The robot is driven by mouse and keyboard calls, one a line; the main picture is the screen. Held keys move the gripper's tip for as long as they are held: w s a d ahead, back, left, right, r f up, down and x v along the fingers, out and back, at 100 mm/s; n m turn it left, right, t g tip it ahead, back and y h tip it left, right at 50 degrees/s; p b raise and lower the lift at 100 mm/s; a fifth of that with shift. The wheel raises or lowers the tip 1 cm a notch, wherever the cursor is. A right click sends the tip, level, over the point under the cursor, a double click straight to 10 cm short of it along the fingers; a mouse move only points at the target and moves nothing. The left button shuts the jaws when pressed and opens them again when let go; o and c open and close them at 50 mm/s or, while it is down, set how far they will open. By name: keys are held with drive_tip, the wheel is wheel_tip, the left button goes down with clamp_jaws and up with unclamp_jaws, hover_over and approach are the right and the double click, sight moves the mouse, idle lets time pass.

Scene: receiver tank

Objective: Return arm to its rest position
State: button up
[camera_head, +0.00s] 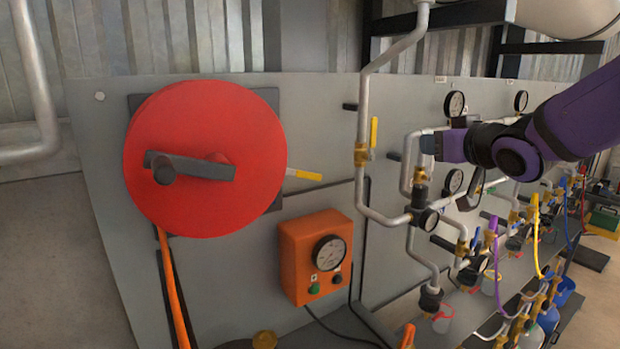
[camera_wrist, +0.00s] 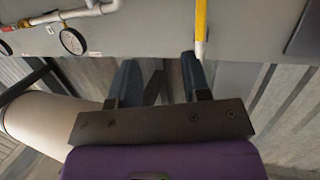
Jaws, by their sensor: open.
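My gripper (camera_head: 428,145) is at the end of my purple arm, in front of the grey panel and among its pipes in the head view. In the wrist view my gripper (camera_wrist: 160,75) shows two dark fingers apart, with nothing between them. A yellow lever (camera_wrist: 201,28) shows just beyond one fingertip there; I cannot tell if they touch. In the head view a yellow valve handle (camera_head: 374,132) stands upright on a pipe left of my gripper.
A light-coloured tank (camera_head: 570,12) sits above on a dark frame. Coloured hoses and bottles crowd the lower right. The floor at left is clear.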

drive_tip(key=s+d+f+m+g+h, duration=0.1)
drive_tip(key=s+f+g, duration=0.1)
drive_tip(key=s, duration=0.7)
drive_tip(key=s+d+f+m+g+h, duration=0.1)
drive_tip(key=s+g, duration=0.3)
drive_tip(key=s, duration=0.5)
drive_tip(key=s+d+f+m+g+h, duration=0.1)
drive_tip(key=s+d+f+g, duration=0.1)
drive_tip(key=s, duration=0.7)
drive_tip(key=shift+f+g+h, duration=0.4)
drive_tip(key=shift+f+g, duration=0.05)
drive_tip(key=shift+g, duration=0.55)
drive_tip(key=shift+d, duration=0.1)
